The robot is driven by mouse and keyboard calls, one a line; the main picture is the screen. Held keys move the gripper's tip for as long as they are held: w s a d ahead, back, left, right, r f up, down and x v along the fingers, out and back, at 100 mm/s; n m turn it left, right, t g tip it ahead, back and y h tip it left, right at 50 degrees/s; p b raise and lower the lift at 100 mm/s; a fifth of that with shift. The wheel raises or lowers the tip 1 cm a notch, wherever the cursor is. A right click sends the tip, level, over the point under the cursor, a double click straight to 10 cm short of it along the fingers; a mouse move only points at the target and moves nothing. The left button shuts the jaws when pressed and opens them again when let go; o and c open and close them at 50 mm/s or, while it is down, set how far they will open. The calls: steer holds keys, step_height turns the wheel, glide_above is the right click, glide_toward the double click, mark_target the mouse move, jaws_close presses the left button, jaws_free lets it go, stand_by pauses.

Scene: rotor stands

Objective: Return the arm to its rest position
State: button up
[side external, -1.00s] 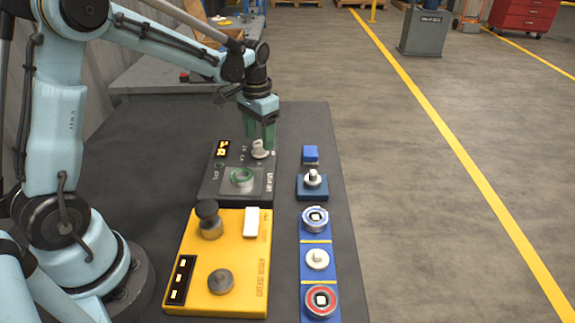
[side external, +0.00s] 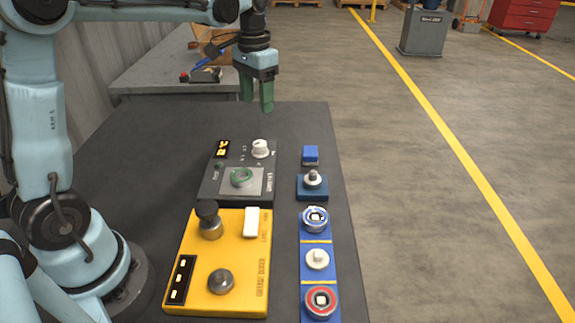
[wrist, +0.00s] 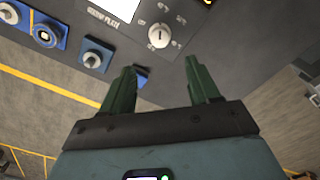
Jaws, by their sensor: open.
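My gripper (side external: 257,94) has green fingers and hangs above the far part of the dark table, clear of everything. It is open and empty. In the wrist view my gripper (wrist: 155,85) shows its two fingers apart with nothing between them. Nearest below it is a dark grey control box (side external: 210,185) with a white knob (side external: 260,148), a lit display and a green ring on a light plate. The white knob also shows in the wrist view (wrist: 159,35).
A yellow box (side external: 236,245) with knobs stands nearer the camera. A blue strip (side external: 318,238) with round parts, a blue stand (side external: 312,190) and a small blue block (side external: 311,154) line the table's right edge. The far end of the table is clear. A grey bench (side external: 165,75) stands behind.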

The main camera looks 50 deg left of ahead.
steer(key=s+d+f+t, duration=0.2)
steer(key=s+d+t, duration=0.5)
steer(key=s, duration=0.6)
steer(key=shift+s+d, duration=0.15)
steer(key=shift+d, duration=0.75)
